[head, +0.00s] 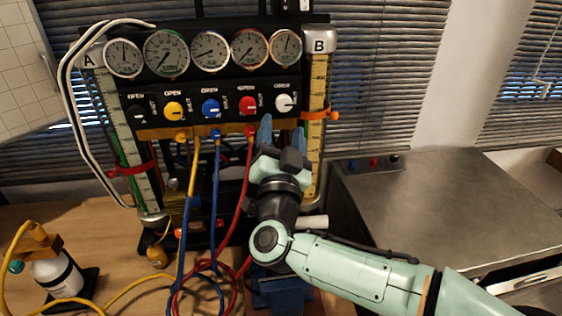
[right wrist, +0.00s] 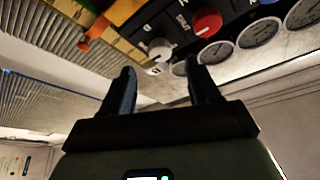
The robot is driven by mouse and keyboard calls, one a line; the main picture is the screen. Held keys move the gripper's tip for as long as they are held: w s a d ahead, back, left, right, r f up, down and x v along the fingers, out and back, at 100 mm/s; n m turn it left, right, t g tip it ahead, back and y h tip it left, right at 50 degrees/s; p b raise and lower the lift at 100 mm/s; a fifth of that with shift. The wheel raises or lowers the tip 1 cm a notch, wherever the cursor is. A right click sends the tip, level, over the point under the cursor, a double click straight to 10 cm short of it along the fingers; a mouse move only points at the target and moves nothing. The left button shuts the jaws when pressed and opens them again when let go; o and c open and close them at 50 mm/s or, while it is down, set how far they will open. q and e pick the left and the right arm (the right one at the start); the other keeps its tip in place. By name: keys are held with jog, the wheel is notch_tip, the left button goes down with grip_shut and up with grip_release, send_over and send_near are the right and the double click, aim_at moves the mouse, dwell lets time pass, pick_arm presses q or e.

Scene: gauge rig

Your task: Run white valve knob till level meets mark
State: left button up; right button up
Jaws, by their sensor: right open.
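The white valve knob (head: 284,102) sits at the right end of the knob row on the black gauge panel. It also shows in the right wrist view (right wrist: 160,49), just beyond my fingertips. My right gripper (head: 283,132) is open and empty, its two blue-grey fingers pointing up at the panel below the white knob. In the right wrist view the fingers (right wrist: 160,78) stand either side of the knob's line, apart from it. Tube B (head: 318,80) has a yellowish scale and an orange marker band (head: 322,115); I cannot make out its liquid level. My left gripper is out of view.
Red (head: 248,105), blue (head: 211,107) and yellow (head: 173,111) knobs lie left of the white one, below several round gauges. Coloured hoses hang below the panel. Tube A (head: 108,105) stands at left with a red band. A metal-topped cabinet (head: 450,200) stands right.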

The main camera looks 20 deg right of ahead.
jog(key=v, duration=0.6)
jog(key=shift+s+b, duration=0.35)
jog(key=shift+b, duration=0.05)
jog(key=shift+a+f, duration=0.1)
